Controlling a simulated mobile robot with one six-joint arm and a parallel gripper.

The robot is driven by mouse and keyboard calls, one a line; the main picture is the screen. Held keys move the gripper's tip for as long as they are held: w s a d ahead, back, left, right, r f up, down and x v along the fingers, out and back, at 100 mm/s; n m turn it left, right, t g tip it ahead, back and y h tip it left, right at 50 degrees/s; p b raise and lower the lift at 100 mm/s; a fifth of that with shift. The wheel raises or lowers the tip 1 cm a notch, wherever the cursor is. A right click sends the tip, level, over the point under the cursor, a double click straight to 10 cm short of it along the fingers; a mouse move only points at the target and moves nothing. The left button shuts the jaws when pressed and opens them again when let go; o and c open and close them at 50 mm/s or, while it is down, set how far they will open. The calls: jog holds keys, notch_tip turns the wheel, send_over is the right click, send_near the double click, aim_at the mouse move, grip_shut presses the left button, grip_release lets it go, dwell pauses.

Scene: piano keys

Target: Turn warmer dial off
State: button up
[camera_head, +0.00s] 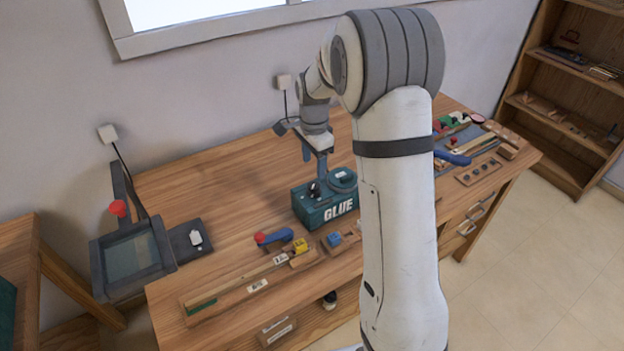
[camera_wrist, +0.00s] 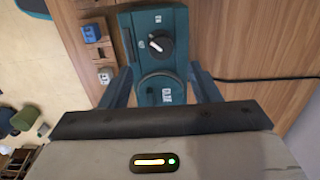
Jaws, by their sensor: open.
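The warmer is a teal box (camera_head: 326,213) marked GLUE on the workbench. In the wrist view its top (camera_wrist: 180,18) carries a round black dial (camera_wrist: 160,43) with a white pointer bar slanting up-left to down-right. A round lid or ring (camera_wrist: 161,78) sits beside the dial. My gripper (camera_head: 318,172) is above the box, pointing down. In the wrist view its two fingers (camera_wrist: 162,82) are spread apart on either side of the box, with nothing held. The dial lies beyond the fingertips in that picture. Whether the fingers touch the box is unclear.
A black cord (camera_wrist: 262,80) runs right from the warmer across the wooden bench (camera_head: 215,195). A blue-handled tool (camera_head: 273,237), a yellow block (camera_head: 300,245) and a long strip (camera_head: 235,287) lie along the front. A dark-framed device (camera_head: 132,255) stands at the left.

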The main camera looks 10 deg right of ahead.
aim_at(314, 185)
notch_tip(314, 185, down, 8)
jog(key=shift+r+p, duration=0.25)
jog(key=shift+p, duration=0.3)
jog(key=shift+c, duration=0.6)
